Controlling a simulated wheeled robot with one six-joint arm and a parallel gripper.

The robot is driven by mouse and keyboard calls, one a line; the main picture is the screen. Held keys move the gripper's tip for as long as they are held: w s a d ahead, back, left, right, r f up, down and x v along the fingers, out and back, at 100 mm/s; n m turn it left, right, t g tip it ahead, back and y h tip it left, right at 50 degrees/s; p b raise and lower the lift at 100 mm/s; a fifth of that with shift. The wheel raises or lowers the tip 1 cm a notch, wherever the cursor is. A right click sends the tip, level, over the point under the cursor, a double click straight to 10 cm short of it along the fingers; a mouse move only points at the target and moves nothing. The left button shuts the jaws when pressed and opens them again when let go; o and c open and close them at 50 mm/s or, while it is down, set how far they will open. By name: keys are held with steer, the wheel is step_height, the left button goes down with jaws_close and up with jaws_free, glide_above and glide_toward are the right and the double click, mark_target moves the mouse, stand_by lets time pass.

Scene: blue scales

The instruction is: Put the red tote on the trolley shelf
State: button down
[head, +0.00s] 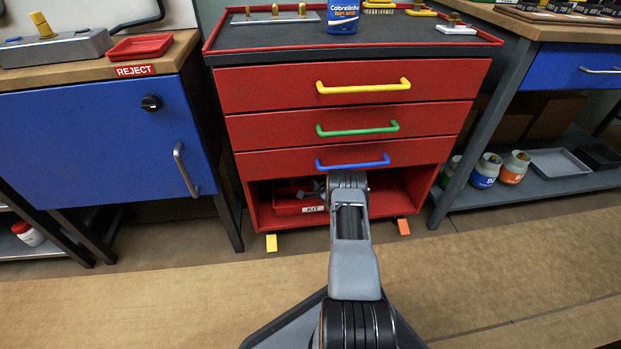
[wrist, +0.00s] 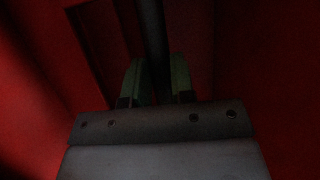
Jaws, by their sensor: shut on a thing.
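The red tote (head: 290,205) with a KIT label sits in the open bottom bay of the red trolley, on the left of its shelf (head: 384,206). My arm reaches into this bay, and my gripper (head: 316,187) is at the tote, partly hidden by the arm. In the wrist view, my gripper (wrist: 158,82) has its two greenish fingers on either side of a dark upright bar, which seems to be the tote's handle. Dim red surfaces surround it. Whether the tote touches the shelf is hard to tell.
Three drawers with yellow, green and blue handles (head: 352,163) are shut above the bay. A blue cabinet (head: 100,150) stands left and a workbench with a lower shelf (head: 530,190) stands right. The floor (head: 170,295) in front is clear.

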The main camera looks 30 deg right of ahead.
steer(key=c, duration=1.4)
jaws_free()
steer(key=shift+f, duration=0.15)
steer(key=o, duration=0.4)
steer(key=shift+o, duration=0.2)
steer(key=s+p, duration=0.5)
steer(key=s, duration=0.7)
steer(key=shift+a, duration=0.3)
steer(key=shift+s+a, duration=0.1)
steer(key=shift+s, duration=0.05)
